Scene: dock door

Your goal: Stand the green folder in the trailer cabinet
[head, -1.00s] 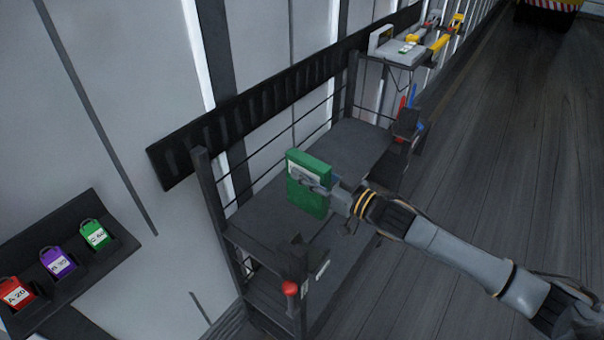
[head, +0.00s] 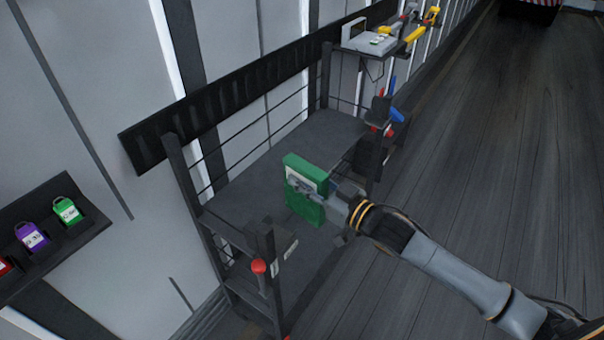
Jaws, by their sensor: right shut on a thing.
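The green folder (head: 303,212) has a pale label on its face and is held upright above the grey top of a dark rack-like stand (head: 240,188). My right gripper (head: 318,194) comes in from the right and is shut on the folder. Its fingers cover part of the folder's face and label. I cannot tell whether the folder's lower edge touches the stand. I cannot tell from this view whether this stand is the trailer cabinet. My left gripper is not in view.
A wall tray (head: 30,262) at left holds red, purple (head: 31,236) and green tags. A shelf with a grey device (head: 368,38) is behind. Floor at right is clear.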

